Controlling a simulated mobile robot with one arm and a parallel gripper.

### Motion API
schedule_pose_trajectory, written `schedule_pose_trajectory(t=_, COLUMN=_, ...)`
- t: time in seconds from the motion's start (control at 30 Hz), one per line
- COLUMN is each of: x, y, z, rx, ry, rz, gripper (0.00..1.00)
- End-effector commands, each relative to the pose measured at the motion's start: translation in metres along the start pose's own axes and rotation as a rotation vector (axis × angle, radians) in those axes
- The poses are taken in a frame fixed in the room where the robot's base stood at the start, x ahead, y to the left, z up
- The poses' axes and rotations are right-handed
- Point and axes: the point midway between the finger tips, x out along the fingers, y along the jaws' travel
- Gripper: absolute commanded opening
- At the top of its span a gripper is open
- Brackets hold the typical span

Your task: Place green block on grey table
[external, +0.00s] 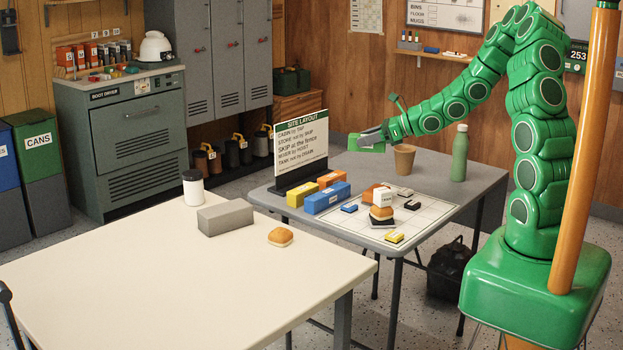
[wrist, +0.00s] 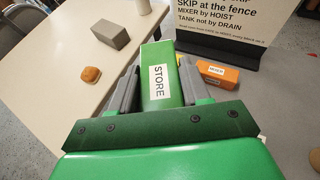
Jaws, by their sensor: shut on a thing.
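The green block (external: 364,143) is in my gripper (external: 374,137), held up in the air near the far left side of the grey table (external: 470,178). In the wrist view the green block (wrist: 160,75) carries a white label reading STORE. It sits between the two grey fingers of my gripper (wrist: 162,85), which are shut on it. The grey table also shows in the wrist view (wrist: 270,105), below and to the right of the block. The block's underside is hidden.
A sign board (external: 301,147), yellow, orange and blue blocks, and a white layout sheet (external: 425,215) with small pieces occupy the table's left and front. A brown cup (external: 404,160) and green bottle (external: 460,153) stand behind. Bare tabletop shows around them. A cream table (external: 180,270) stands front left.

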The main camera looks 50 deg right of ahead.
Motion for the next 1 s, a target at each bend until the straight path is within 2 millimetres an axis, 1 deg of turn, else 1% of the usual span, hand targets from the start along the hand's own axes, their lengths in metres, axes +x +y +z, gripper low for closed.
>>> schedule_pose_trajectory(t=0.03, x=0.007, y=0.002, z=0.012, rx=-0.003, ry=0.0, rz=-0.009, gripper=0.07)
schedule_pose_trajectory(t=0.27, x=0.034, y=0.007, z=0.059, rx=0.02, ry=-0.001, rz=-0.066, gripper=0.07)
schedule_pose_trajectory(t=0.33, x=0.042, y=0.01, z=0.076, rx=0.027, ry=-0.002, rz=-0.086, gripper=0.07)
schedule_pose_trajectory(t=0.5, x=0.059, y=0.022, z=0.116, rx=0.047, ry=-0.003, rz=-0.128, gripper=0.07)
schedule_pose_trajectory(t=0.7, x=0.074, y=0.038, z=0.159, rx=0.068, ry=-0.004, rz=-0.172, gripper=0.07)
schedule_pose_trajectory(t=0.8, x=0.079, y=0.046, z=0.177, rx=0.075, ry=-0.004, rz=-0.188, gripper=0.07)
schedule_pose_trajectory(t=1.0, x=0.085, y=0.057, z=0.2, rx=0.086, ry=-0.003, rz=-0.211, gripper=0.07)
